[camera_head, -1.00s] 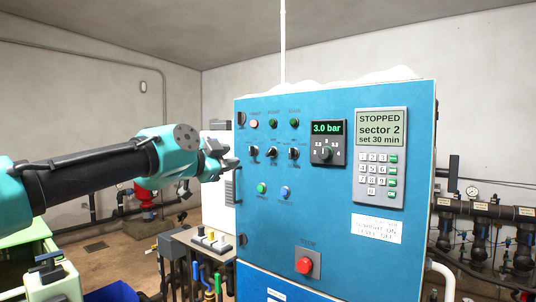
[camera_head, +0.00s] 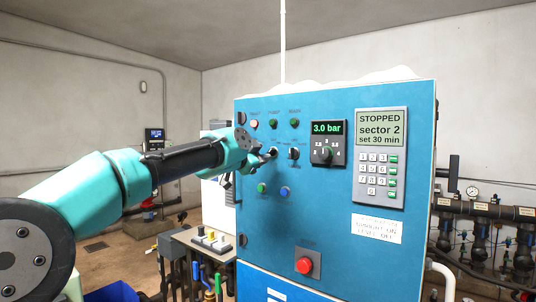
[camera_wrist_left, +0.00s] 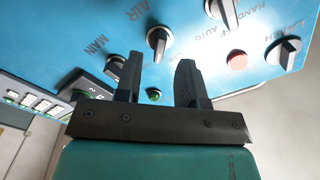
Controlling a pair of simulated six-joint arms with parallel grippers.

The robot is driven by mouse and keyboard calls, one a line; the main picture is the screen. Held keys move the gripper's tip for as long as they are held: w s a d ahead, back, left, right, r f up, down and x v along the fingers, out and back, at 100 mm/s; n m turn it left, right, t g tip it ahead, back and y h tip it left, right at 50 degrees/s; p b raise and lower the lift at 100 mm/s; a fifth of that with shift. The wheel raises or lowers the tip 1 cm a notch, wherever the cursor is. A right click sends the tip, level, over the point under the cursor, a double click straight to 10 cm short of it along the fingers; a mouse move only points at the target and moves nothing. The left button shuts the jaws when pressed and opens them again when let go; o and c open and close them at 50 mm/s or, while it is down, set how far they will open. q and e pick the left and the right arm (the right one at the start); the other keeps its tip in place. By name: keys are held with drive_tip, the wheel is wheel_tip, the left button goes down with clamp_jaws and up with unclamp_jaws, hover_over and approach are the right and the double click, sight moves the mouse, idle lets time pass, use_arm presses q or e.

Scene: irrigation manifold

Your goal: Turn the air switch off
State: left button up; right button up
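The blue panel (camera_head: 330,235) has a row of black selector switches. The middle switch (camera_head: 273,152) is partly covered by my left gripper (camera_head: 266,157) in the head view. In the left wrist view, a black knob with a pale pointer (camera_wrist_left: 158,40) stands near the "AIR" and "MAN" lettering. My left gripper (camera_wrist_left: 158,75) is open, and this knob shows just beyond the gap between its fingertips. I cannot tell whether the fingers touch it. The left switch is hidden behind the gripper in the head view. My right gripper is not in view.
The right switch (camera_head: 293,153) is close beside the gripper. Indicator lamps (camera_head: 294,123) sit above the row, and green (camera_head: 262,188) and blue (camera_head: 285,193) buttons below. A pressure dial unit (camera_head: 328,143), a keypad display (camera_head: 380,157) and a red stop button (camera_head: 304,265) are farther right.

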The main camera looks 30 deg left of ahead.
sight(268, 152)
use_arm(q)
drive_tip(key=shift+w+d, duration=0.2)
drive_tip(key=shift+w, duration=1.85)
drive_tip(key=shift+c, duration=0.5)
drive_tip(key=c, duration=0.5)
drive_tip(key=shift+n, duration=0.3)
drive_tip(key=n, duration=0.3)
drive_tip(key=shift+n, duration=2.7)
